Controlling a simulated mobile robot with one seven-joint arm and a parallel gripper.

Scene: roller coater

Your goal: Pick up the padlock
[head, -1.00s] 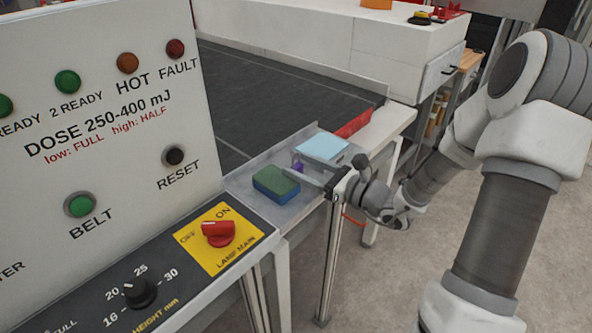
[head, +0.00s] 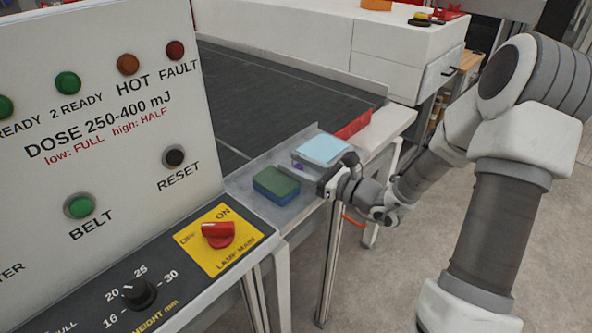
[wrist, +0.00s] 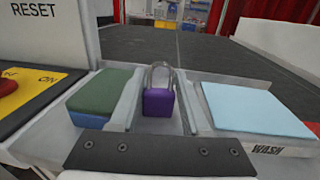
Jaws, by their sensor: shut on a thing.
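The padlock has a purple body (wrist: 158,103) and a grey shackle that stands up behind it in the wrist view. My gripper (wrist: 157,100) has one finger on each side of the body and is shut on it. In the head view only a small purple bit of the padlock (head: 299,167) shows, beside my gripper (head: 304,177). The padlock is low at the grey tray, between the sponge and the light blue pad; I cannot tell whether it touches the tray.
A green and blue sponge (head: 276,186) lies close on the left of my gripper. The control panel (head: 110,120) stands at the left, and the dark belt (head: 270,95) lies beyond.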

